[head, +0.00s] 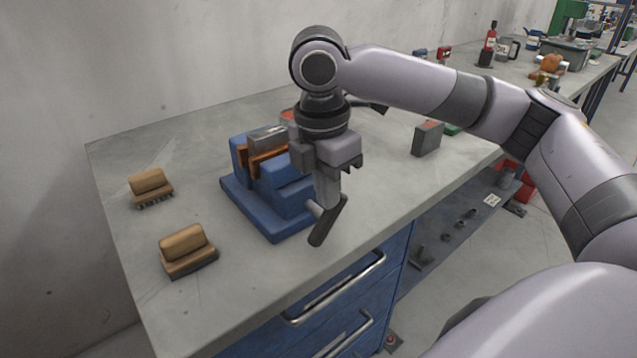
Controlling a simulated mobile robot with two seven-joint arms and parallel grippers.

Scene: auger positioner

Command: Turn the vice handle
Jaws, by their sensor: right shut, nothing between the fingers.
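A blue vice (270,195) stands on the grey workbench, with a grey metal block (267,137) between its orange-brown jaws. Its handle (328,222), a dark slanted bar, is at the vice's front right end, near the bench's front edge. My right gripper (327,192) points down from above, right at the handle. Its fingers are shut with nothing between them. They overlap the handle's upper part in the picture, and I cannot tell whether they touch it. My left gripper is not in view.
Two wooden-backed brushes (187,250) (150,185) lie on the workbench (120,235) to the left. A grey box (427,138) stands to the right. Drawers with metal handles (335,287) are below the front edge. Other tools stand on a farther bench.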

